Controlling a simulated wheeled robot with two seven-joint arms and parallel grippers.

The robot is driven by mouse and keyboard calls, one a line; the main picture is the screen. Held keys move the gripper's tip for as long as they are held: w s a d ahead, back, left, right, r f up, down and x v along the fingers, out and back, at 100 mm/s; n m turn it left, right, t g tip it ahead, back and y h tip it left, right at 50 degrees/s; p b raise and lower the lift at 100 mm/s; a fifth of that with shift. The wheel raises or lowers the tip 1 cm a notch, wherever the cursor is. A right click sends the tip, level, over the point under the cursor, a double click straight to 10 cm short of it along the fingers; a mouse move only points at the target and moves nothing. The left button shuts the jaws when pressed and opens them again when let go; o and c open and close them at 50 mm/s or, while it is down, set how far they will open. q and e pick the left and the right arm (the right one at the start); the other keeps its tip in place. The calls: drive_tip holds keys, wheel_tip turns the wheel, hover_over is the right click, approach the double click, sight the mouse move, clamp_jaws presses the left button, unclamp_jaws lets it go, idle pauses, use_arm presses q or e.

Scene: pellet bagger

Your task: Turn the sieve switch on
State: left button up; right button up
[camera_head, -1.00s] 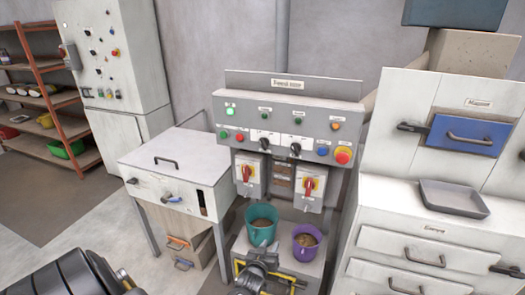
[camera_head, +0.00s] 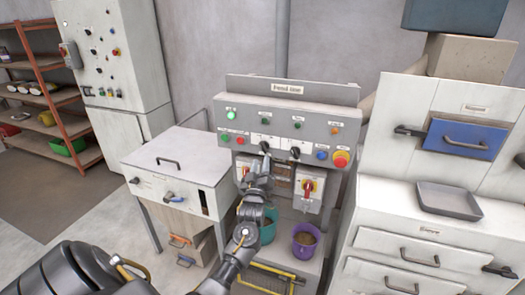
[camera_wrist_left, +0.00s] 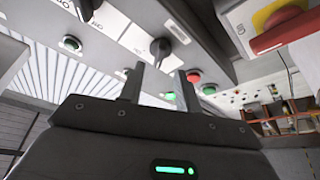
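The panel (camera_head: 285,92) has two black rotary switches: a left one (camera_head: 265,146) and a right one (camera_head: 294,152). Its small labels are too blurred to tell which is the sieve switch. My left gripper (camera_head: 264,160) is raised to the panel, just below and in front of the left switch. In the left wrist view, the gripper's two fingers (camera_wrist_left: 155,84) are apart with nothing between them. The left switch (camera_wrist_left: 160,48) shows just beyond the fingertip gap, and the right switch (camera_wrist_left: 85,10) is farther off. My right gripper is not in view.
Below are a red-handled isolator (camera_head: 308,188), a teal bucket (camera_head: 268,230) and a purple bucket (camera_head: 305,240). A green lamp (camera_head: 231,115) is lit.

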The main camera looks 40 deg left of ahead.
sight(263, 150)
use_arm(q)
drive_tip(key=p+x, duration=0.1)
drive_tip(key=x, duration=0.4)
drive_tip(key=shift+w, duration=0.1)
clamp_jaws()
